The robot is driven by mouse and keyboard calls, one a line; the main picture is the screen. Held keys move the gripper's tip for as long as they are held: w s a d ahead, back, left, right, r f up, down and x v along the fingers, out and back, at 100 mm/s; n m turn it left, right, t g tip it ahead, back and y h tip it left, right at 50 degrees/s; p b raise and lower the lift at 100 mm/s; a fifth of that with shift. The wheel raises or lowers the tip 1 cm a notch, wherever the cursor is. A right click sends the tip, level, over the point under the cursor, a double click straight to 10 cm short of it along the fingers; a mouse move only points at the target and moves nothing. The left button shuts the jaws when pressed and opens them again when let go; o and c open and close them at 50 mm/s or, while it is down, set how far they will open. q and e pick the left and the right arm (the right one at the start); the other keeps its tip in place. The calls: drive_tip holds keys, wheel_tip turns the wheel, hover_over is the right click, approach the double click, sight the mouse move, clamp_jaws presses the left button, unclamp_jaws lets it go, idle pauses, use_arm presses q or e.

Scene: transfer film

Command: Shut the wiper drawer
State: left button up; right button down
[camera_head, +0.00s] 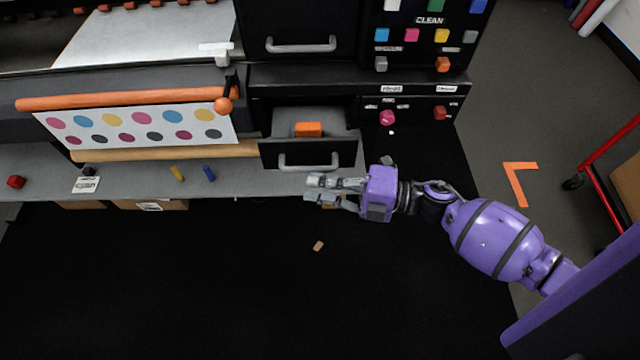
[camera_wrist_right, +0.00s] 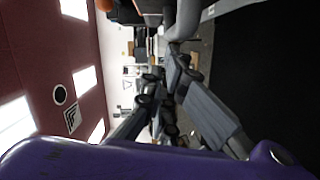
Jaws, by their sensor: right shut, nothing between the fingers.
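The wiper drawer, taken as the one open drawer (camera_head: 268,155), is pulled out of the black cabinet below the counter. An orange block (camera_head: 308,129) lies inside it. Its grey bar handle (camera_head: 308,167) runs across the front face. My right gripper (camera_head: 312,189) comes in from the right and is shut and empty. In the head view it appears just below the handle; whether it touches the handle cannot be told. Its grey fingers also show in the right wrist view (camera_wrist_right: 172,85). My left gripper is not in view.
A closed upper drawer has a handle (camera_head: 301,45). Right of the open drawer is a panel with a pink knob (camera_head: 387,117) and a red knob (camera_head: 440,112). A printed sheet with coloured dots (camera_head: 135,127) hangs at left. A red-framed cart (camera_head: 600,165) stands far right. The dark floor mat is mostly clear.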

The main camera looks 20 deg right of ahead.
sight(318, 138)
drive_tip(key=w+d+b, duration=0.1)
drive_tip(key=w, duration=0.3)
drive_tip(key=w+d+b, duration=0.1)
drive_tip(key=w+b, duration=0.1)
drive_tip(key=w, duration=0.2)
drive_tip(key=w+d+b, duration=0.1)
drive_tip(key=w, duration=0.2)
drive_tip(key=shift+w+d+f+b, duration=0.2)
drive_tip(key=shift+w+b, duration=0.1)
drive_tip(key=shift+w, duration=0.1)
drive_tip(key=shift+w+d+r, duration=0.1)
drive_tip(key=shift+w+r, duration=0.05)
drive_tip(key=shift+w, duration=0.1)
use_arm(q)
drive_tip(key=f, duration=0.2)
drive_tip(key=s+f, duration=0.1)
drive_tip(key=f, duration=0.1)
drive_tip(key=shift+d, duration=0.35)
use_arm(e)
drive_tip(key=shift+r, duration=0.15)
